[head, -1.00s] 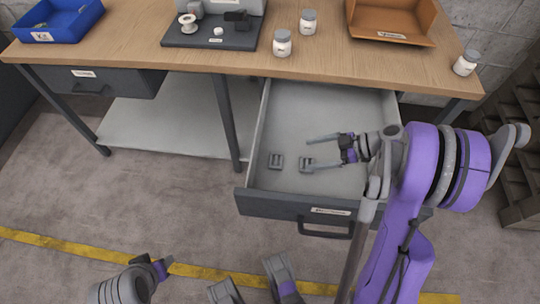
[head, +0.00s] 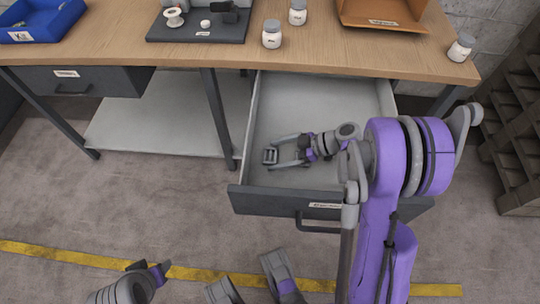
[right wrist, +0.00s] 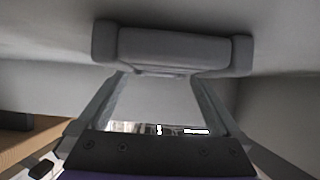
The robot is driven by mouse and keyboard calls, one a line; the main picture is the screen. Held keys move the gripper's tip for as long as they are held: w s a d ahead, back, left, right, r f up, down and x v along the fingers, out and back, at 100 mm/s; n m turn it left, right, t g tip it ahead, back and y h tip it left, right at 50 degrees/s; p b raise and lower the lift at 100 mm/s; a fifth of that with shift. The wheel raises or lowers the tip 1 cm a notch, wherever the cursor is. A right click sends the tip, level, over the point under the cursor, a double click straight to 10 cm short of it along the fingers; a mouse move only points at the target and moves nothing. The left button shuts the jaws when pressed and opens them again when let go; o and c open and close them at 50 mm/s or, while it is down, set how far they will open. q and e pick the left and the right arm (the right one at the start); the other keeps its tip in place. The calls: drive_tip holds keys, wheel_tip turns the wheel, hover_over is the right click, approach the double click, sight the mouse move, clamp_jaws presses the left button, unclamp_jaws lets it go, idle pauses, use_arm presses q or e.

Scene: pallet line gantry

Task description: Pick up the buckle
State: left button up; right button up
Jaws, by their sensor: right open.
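A small dark grey buckle (head: 270,156) lies on the floor of the open drawer (head: 265,105) in the head view. My right gripper (head: 274,152) is low inside the drawer, pointing left. Its two fingers are open, with the tips at the buckle, one on the far side and one on the near side. In the right wrist view a grey block spans the gap at the fingertips (right wrist: 172,50); I cannot tell whether the fingers touch it. My left arm's end (head: 150,274) shows at the bottom left; its fingers are not clear.
The drawer's front (head: 280,200) and side walls surround my right gripper. Above is the wooden bench top (head: 340,50) with white jars (head: 272,34), a dark tray (head: 185,36), a blue bin (head: 40,22) and an orange bin (head: 385,12).

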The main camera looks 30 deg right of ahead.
drive_tip(key=c, duration=1.3)
